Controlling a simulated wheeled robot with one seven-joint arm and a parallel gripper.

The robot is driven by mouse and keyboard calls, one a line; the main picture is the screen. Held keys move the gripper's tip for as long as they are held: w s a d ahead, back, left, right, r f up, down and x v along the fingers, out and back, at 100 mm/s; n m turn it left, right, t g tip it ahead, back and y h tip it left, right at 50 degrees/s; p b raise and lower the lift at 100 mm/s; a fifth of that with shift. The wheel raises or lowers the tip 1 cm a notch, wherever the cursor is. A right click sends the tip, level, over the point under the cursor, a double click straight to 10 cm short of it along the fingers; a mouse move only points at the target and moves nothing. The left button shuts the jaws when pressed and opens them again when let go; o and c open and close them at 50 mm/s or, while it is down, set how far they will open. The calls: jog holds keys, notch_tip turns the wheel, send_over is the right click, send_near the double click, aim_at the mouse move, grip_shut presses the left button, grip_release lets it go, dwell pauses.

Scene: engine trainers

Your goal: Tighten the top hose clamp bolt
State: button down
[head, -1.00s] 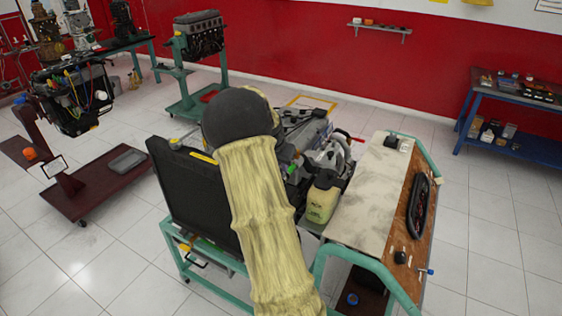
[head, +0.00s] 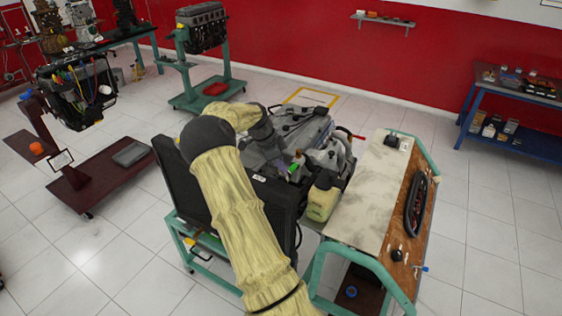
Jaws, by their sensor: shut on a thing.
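The engine trainer (head: 303,128) stands ahead, with a black radiator panel (head: 178,187) on its near left side. My arm reaches over the panel and bends down at its dark grey wrist. My gripper (head: 277,158) is low at the engine's near left side, small and partly lost among dark parts. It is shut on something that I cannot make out. A small green part (head: 293,170) shows close to its right; I cannot tell whether they touch. The top hose clamp and its bolt are too small or hidden to make out.
A cream reservoir (head: 323,198) sits right of the gripper. A panel with a pale and brown top (head: 367,196) and green rails (head: 352,257) stands on the right. Another engine stand (head: 203,72) and a blue bench (head: 514,103) are farther back. Open tiled floor lies between.

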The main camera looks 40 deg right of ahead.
jog(key=m, duration=0.2)
jog(key=m+g+y+p, duration=0.1)
jog(key=m, duration=0.1)
jog(key=shift+w+d+r+m, duration=0.1)
jog(key=shift+w+d+m, duration=0.1)
jog(key=shift+m, duration=0.1)
jog(key=shift+m+g+y+p, duration=0.45)
jog(key=shift+m+y, duration=0.15)
jog(key=shift+m, duration=0.9)
jog(key=shift+w, duration=0.1)
jog(key=c, duration=1.3)
grip_release()
jog(key=shift+c, duration=0.2)
